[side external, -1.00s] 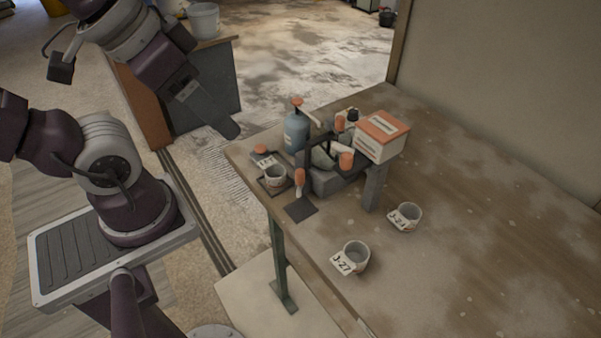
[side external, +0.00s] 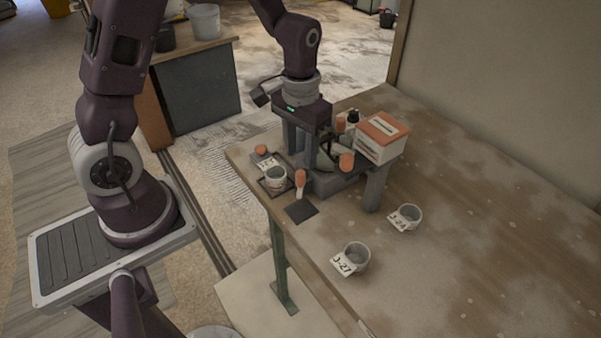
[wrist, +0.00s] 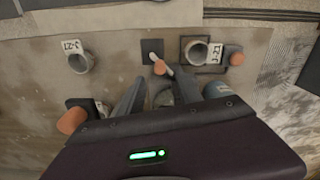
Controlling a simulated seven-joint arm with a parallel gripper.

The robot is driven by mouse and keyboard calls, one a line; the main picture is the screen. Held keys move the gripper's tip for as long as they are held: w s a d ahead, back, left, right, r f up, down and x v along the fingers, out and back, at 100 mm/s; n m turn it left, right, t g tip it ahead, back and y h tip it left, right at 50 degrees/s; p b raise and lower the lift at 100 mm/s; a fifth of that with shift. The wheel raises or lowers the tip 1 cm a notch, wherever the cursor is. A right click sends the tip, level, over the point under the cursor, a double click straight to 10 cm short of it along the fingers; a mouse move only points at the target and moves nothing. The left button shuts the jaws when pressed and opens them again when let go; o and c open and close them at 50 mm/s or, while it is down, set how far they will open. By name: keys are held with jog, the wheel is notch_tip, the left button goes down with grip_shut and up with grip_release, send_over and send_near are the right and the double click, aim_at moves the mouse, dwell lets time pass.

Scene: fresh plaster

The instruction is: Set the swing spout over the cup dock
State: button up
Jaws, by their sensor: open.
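The swing spout (side external: 299,191) is a pale arm with an orange knob at its outer end. It also shows in the wrist view (wrist: 153,57), where its tip lies over a plain dark square pad (wrist: 151,46). The framed dark tray (side external: 263,187), which looks like the cup dock, is beside that pad and holds a grey cup (side external: 276,178). The spout tip is apart from this cup. My gripper (wrist: 158,84) is open and points down at the rig behind the knob, its fingers apart.
Two labelled cups stand on the bench: one at the front (side external: 353,256), one further right (side external: 409,216). An orange-lidded white box (side external: 382,137) stands behind the rig. The bench's right side is clear.

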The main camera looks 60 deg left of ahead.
aim_at(301, 172)
notch_tip(301, 172, down, 7)
grip_shut()
dwell(0.4)
dwell(1.2)
